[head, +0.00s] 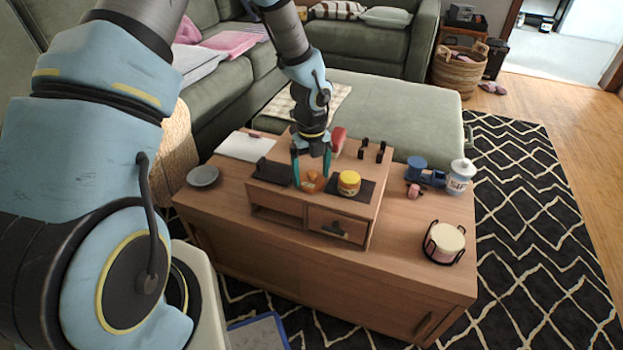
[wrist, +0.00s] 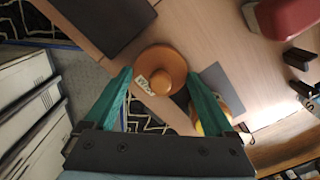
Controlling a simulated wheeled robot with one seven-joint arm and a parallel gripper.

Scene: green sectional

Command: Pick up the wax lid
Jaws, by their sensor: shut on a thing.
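The wax lid (wrist: 161,70) is a round orange-brown piece with a raised knob and a small pale label. In the head view it shows as a small orange shape (head: 309,185) above the small wooden drawer unit (head: 290,206). My gripper (head: 311,178) points down there, with its green fingers on either side of the lid. It is shut on the lid, which lies between the fingertips in the wrist view. I cannot tell whether the lid touches the unit's top.
A yellow jar (head: 349,184) stands on a dark mat close right of my gripper. A black tablet-like piece (head: 274,172) is left, and a red object (head: 338,138) is behind. Black holders (head: 371,150) stand back right.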

